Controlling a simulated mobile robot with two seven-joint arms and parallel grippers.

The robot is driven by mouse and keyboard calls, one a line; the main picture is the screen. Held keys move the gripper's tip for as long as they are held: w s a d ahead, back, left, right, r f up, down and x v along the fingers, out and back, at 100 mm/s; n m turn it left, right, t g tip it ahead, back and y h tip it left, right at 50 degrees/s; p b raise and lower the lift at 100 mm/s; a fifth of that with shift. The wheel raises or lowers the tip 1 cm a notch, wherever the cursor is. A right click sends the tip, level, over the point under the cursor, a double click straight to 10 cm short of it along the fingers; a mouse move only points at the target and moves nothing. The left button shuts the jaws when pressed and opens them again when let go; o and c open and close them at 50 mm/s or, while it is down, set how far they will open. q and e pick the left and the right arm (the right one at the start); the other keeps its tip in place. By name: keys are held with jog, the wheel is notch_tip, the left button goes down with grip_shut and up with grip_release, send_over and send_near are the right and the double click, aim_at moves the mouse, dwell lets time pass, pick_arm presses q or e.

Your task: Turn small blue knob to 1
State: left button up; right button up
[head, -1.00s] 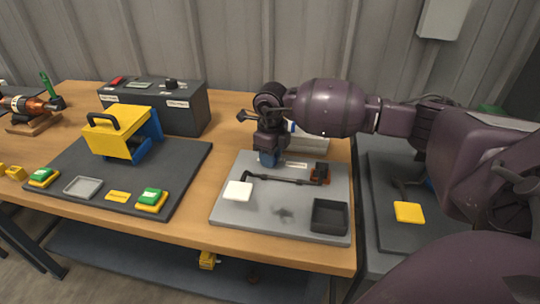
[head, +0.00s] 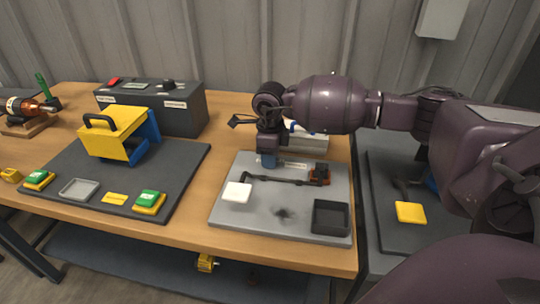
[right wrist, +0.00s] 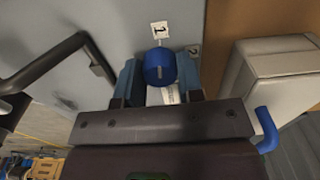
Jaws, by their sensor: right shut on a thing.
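The small blue knob (right wrist: 160,66) shows in the right wrist view, on the grey stand board. My right gripper (right wrist: 159,78) is shut on it, with a blue finger on each side. A thin light mark at the knob's top edge faces the 1 label. In the head view my right gripper (head: 269,160) reaches down to the back of the grey board (head: 262,215) and hides the knob.
A black bar handle (head: 280,180), a white square pad (head: 237,193) and a black open tray (head: 331,216) are on the grey board. A white box (head: 308,140) stands behind it. A yellow and blue housing (head: 118,134) is on the dark mat to the left.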

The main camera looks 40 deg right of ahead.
jog(key=o, duration=0.9)
jog(key=shift+r, duration=0.5)
notch_tip(320, 180, up, 10)
jog(key=shift+f+p, duration=0.1)
jog(key=shift+p, duration=0.7)
